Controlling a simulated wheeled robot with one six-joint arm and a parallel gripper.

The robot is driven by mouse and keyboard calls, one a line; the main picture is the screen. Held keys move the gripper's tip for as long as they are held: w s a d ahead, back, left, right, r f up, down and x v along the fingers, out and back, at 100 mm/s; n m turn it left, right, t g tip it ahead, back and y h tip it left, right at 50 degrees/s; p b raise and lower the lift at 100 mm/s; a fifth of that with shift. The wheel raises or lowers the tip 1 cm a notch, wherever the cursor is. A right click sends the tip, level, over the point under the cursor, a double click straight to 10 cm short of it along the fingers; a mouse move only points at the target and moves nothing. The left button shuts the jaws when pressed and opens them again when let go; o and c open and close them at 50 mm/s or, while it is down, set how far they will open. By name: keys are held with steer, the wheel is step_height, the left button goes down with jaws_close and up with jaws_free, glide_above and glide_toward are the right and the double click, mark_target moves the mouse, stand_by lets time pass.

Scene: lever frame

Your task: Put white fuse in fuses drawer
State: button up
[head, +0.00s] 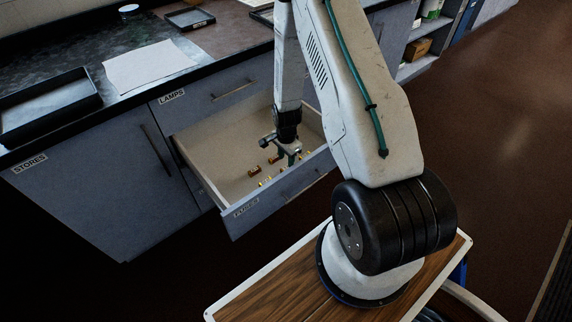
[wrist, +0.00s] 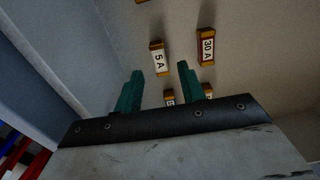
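The fuses drawer (head: 240,209), labelled FUSES, is pulled out under the LAMPS drawer (head: 220,92). My gripper (head: 291,158) is down inside it. I cannot tell for certain which fuse is the white one.
More fuses are partly hidden behind the gripper's dark bar (wrist: 150,118). The drawer's side wall runs along the left in the wrist view. On the worktop are a white sheet (head: 148,66) and a black tray (head: 48,106). A STORES cupboard (head: 100,190) stands left.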

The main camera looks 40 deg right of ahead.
step_height(320, 180, up, 7)
step_height(320, 180, up, 16)
steer(key=n, duration=0.4)
glide_above(286, 167)
steer(key=a, duration=0.4)
steer(key=s+a+r+n, duration=0.2)
steer(key=r, duration=0.4)
steer(key=s+a+r+n, duration=0.2)
steer(key=s+a+r, duration=0.1)
steer(key=r, duration=0.2)
steer(key=s+a+r+n, duration=0.4)
steer(key=s+r, duration=0.3)
steer(key=s, duration=0.4)
steer(key=s+a+r+n+t, duration=0.1)
steer(key=s+a+r+n, duration=0.3)
steer(key=s+r, duration=0.3)
steer(key=s+n, duration=0.1)
steer(key=s, duration=0.2)
steer(key=shift+s+r+n, duration=0.3)
steer(key=shift+s+r, duration=0.05)
